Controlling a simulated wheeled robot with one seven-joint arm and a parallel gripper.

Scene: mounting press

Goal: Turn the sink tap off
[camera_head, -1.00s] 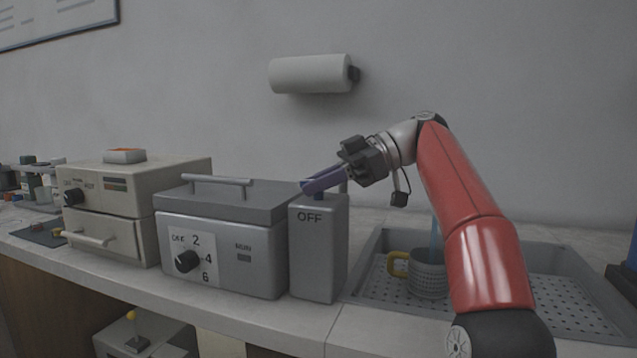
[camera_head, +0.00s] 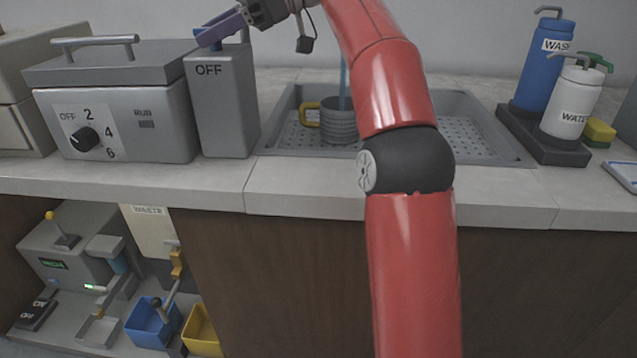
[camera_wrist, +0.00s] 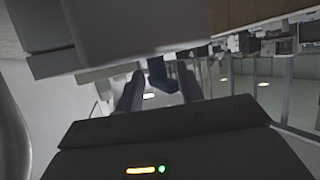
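A grey box marked OFF (camera_head: 221,105) stands left of the sink (camera_head: 470,140), with a dark blue lever on top, mostly hidden by my gripper. In the wrist view this dark blue lever (camera_wrist: 160,76) shows between my two fingers. My gripper (camera_head: 222,29) is at the top of the box, its purple fingers pointing left. The fingers are apart, with a visible gap beside the lever. A blue stream (camera_head: 343,78) comes down into a grey mug (camera_head: 340,122) with a yellow handle in the sink. The spout is hidden by my arm or out of frame.
A grey bath with a dial (camera_head: 120,120) stands left of the box. Blue (camera_head: 545,62) and white (camera_head: 572,100) wash bottles stand in a dark holder right of the sink. The counter front (camera_head: 300,190) is clear. Below are a press (camera_head: 70,260) and blue and yellow bins.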

